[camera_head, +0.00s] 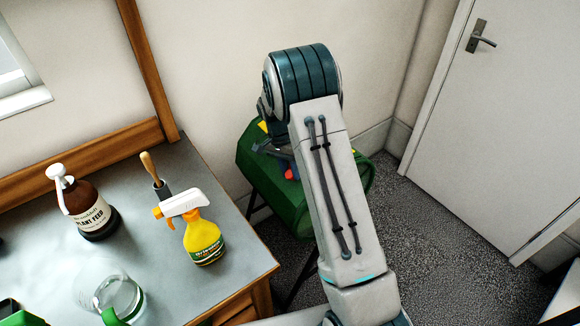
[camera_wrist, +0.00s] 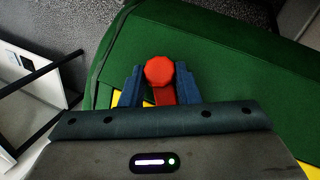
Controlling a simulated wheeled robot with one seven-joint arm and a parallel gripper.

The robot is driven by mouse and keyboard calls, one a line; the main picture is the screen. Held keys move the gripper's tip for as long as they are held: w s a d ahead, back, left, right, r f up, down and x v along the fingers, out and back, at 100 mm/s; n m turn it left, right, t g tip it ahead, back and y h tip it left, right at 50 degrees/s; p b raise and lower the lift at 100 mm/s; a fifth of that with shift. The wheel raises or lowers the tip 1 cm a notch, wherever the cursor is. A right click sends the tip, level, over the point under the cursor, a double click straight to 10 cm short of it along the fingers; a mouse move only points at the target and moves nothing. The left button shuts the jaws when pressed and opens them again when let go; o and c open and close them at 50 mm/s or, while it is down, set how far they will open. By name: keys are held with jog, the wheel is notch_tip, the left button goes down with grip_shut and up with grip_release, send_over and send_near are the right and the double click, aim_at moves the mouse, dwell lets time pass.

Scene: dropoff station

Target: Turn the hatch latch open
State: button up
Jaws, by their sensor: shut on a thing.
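The hatch latch is a red handle with a faceted round knob (camera_wrist: 159,71) and a short red stem. It stands at the green box (camera_wrist: 215,45), seen close in the wrist view. My gripper (camera_wrist: 158,88) has its two blue fingers on either side of the red handle, shut on it. In the head view the green box (camera_head: 267,200) stands on the floor beyond the table, and a small red part of the latch (camera_head: 290,174) shows beside my arm. My arm hides much of the box. The hatch's edges are not clear.
A table (camera_head: 150,250) at left bears a brown plant feed bottle (camera_head: 92,212), a yellow spray bottle (camera_head: 203,240), a wooden-handled tool (camera_head: 151,170) and a clear jar (camera_head: 112,292). A white door (camera_head: 500,120) is shut at right. Grey floor (camera_head: 455,260) is open before it.

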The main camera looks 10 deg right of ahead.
jog(key=n+h, duration=0.1)
jog(key=n+g+h, duration=0.2)
jog(key=n, duration=0.1)
jog(key=shift+w+a+f, duration=0.2)
jog(key=shift+a, duration=0.1)
jog(key=n+h, duration=0.1)
jog(key=n, duration=0.1)
jog(key=n+g+h, duration=0.1)
jog(key=n+h, duration=0.1)
jog(key=shift+a+f+n+h+b, duration=0.2)
jog(key=shift+n+h+b, duration=0.1)
jog(key=shift+n+b, duration=0.1)
jog(key=o, duration=1)
jog(key=shift+c, duration=0.2)
jog(key=v, duration=1.4)
jog(key=shift+f+b, duration=0.25)
jog(key=shift+b, duration=0.15)
jog(key=shift+w, duration=0.15)
